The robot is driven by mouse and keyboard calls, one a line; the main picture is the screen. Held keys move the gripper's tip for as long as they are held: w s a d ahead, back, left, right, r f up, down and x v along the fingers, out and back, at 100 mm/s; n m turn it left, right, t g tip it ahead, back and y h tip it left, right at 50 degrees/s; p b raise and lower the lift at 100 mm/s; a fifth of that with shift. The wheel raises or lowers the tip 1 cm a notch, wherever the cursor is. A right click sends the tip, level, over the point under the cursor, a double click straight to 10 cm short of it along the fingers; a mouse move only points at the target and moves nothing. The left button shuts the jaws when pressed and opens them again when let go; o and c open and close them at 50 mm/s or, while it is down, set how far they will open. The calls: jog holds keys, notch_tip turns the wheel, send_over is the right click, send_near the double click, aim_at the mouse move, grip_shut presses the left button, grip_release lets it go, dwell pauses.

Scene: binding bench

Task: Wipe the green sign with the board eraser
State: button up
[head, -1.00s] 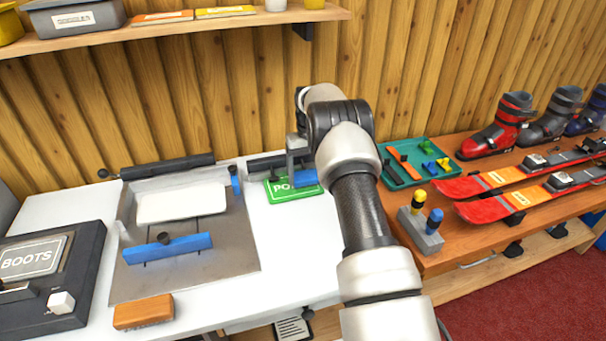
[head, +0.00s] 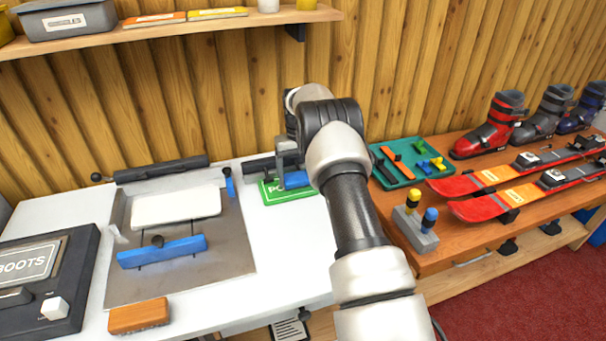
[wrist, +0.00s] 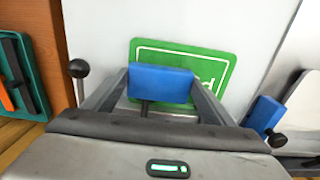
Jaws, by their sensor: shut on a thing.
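The green sign (head: 268,197) lies on the white bench top, with white lettering partly hidden. In the wrist view the sign (wrist: 222,58) has a white border line, and only a last letter shows. My gripper (head: 285,178) is over the sign. In the wrist view my gripper (wrist: 155,92) is shut on a blue block, the board eraser (wrist: 160,84), which covers part of the sign. The board eraser (head: 297,179) also shows in the head view at the sign's upper right. I cannot tell whether it touches the sign.
Left of the sign is a metal plate (head: 205,265) with a blue bar (head: 162,251) and a white pad (head: 175,208). A wooden brush (head: 139,316) lies in front. A teal tray (head: 408,180) and skis (head: 500,205) lie right. White bench is clear before the sign.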

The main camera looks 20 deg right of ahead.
jog(key=shift+a, duration=5.3)
jog(key=shift+f, duration=0.1)
notch_tip(320, 180, up, 6)
jog(key=p, duration=0.3)
notch_tip(320, 180, up, 3)
jog(key=shift+r+p, duration=0.1)
jog(key=shift+p, duration=1.1)
